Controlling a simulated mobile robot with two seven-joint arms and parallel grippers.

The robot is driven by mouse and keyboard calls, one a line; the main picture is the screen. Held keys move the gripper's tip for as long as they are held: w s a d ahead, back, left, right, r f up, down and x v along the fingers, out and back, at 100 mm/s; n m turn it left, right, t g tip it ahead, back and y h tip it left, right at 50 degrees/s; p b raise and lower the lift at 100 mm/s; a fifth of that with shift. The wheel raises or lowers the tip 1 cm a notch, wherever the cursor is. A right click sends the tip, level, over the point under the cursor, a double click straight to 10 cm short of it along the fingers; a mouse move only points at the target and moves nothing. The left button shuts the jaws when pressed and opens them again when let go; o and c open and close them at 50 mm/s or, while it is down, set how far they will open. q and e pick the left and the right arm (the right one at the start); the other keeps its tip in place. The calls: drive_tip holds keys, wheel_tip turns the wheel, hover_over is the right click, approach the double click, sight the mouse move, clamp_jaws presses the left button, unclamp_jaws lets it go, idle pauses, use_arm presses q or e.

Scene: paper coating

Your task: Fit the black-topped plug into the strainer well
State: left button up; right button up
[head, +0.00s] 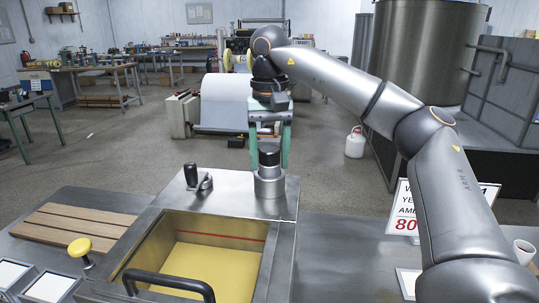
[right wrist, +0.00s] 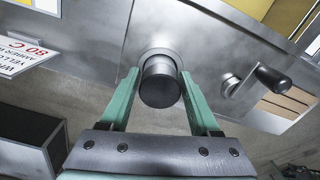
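The black-topped plug (head: 269,155) stands upright over the strainer well (head: 270,187), a steel collar on the metal deck. My right gripper (head: 270,150) points down from above, its green fingers on either side of the plug. In the right wrist view, the dark round plug top (right wrist: 160,86) lies between the fingertips of the right gripper (right wrist: 160,72), with very thin gaps or contact at its sides. A round steel flange (right wrist: 157,56) shows behind it. How deep the plug sits in the well is hidden. My left gripper is not in view.
An open vat (head: 215,262) with yellow liquid and a black handle (head: 168,283) lies in front of the well. A black-knobbed lever (head: 192,177) stands left of it. A wooden slatted board (head: 75,226) and yellow knob (head: 80,248) are at left. A sign (head: 404,222) stands at right.

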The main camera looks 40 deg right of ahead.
drive_tip(key=o, duration=0.4)
drive_tip(key=shift+c, duration=0.2)
drive_tip(key=shift+r, duration=0.5)
wheel_tip(320, 180, up, 10)
drive_tip(key=p, duration=0.4)
drive_tip(key=shift+f+p, duration=0.2)
drive_tip(key=shift+p, duration=0.15)
drive_tip(key=shift+r, duration=1)
drive_tip(key=shift+f, duration=0.1)
